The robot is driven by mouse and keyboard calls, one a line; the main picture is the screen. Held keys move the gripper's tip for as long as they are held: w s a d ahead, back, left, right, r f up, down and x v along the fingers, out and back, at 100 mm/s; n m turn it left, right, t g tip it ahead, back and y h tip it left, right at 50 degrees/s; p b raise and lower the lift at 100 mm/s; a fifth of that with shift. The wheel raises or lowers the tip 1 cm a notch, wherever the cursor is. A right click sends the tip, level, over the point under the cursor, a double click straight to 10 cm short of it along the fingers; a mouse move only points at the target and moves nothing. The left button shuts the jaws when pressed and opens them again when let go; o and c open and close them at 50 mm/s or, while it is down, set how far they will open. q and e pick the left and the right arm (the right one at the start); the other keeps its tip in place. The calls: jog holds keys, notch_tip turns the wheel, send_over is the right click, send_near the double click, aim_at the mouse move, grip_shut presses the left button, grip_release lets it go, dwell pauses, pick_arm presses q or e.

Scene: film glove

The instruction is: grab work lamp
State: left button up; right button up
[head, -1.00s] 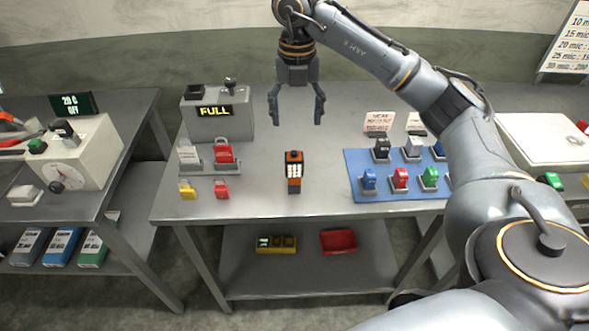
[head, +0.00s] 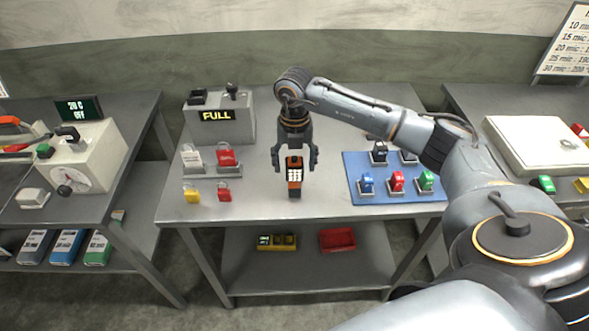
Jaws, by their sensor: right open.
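The work lamp (head: 295,174) is a small upright orange and black block with a light grid on its front. It stands on the middle table (head: 330,205) near the front edge. My right gripper (head: 295,168) is open, pointing down, with its fingers to the left and right of the lamp's upper part. My left gripper is not in the head view.
Padlocks on a grey stand (head: 228,171) and a grey box reading FULL (head: 220,132) are to the left. A red tray (head: 338,240) and a yellow item (head: 277,242) are on the lower shelf.

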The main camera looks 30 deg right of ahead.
jog(key=shift+f, duration=0.1)
jog(key=shift+c, duration=0.4)
jog(key=c, duration=1.3)
